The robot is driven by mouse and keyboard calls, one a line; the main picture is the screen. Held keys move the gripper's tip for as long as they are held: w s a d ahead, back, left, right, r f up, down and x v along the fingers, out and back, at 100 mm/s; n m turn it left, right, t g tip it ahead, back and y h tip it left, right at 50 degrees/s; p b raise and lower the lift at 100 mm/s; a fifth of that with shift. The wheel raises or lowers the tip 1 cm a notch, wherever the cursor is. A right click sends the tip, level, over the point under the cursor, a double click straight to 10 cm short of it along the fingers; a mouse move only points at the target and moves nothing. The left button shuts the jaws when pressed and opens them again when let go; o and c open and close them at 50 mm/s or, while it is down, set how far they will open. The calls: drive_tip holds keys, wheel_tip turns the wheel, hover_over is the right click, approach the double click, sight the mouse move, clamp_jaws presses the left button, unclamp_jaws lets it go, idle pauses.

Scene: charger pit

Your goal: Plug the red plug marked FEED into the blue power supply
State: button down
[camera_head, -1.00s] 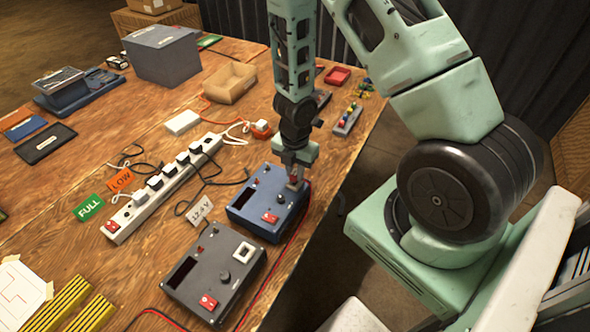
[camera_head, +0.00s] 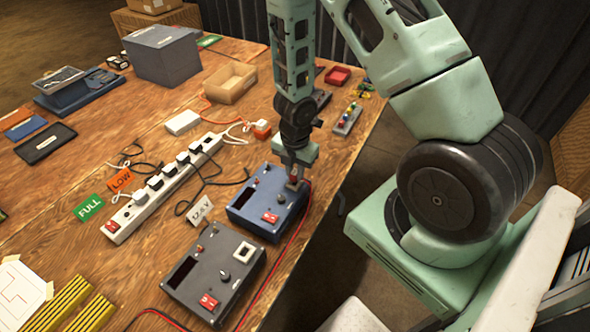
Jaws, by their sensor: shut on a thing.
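The blue power supply (camera_head: 252,216) stands near the right edge of the wooden table, with a dark display and a red switch on its top. My gripper (camera_head: 294,179) points down over its far right corner. It is shut on the red plug (camera_head: 294,180), of which only a small red part shows between the jaws. The plug is at the top face of the blue power supply; I cannot tell how deep it sits. The FEED marking is not readable. A red cable (camera_head: 294,237) runs from there down along the table edge.
A grey power supply (camera_head: 186,272) stands in front of the blue one, with a 12.4 V tag (camera_head: 200,211) nearby. A cardboard tray (camera_head: 231,83) and a button box (camera_head: 346,120) lie farther back.

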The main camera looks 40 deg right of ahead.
drive_tip(key=shift+f+b, duration=0.6)
drive_tip(key=shift+f, duration=0.1)
idle(1.0)
drive_tip(key=c, duration=0.9)
unclamp_jaws()
drive_tip(key=shift+r, duration=0.2)
wheel_tip(320, 180, up, 7)
drive_tip(key=p, duration=0.7)
drive_tip(key=shift+r+p, duration=0.15)
drive_tip(key=shift+p, duration=0.25)
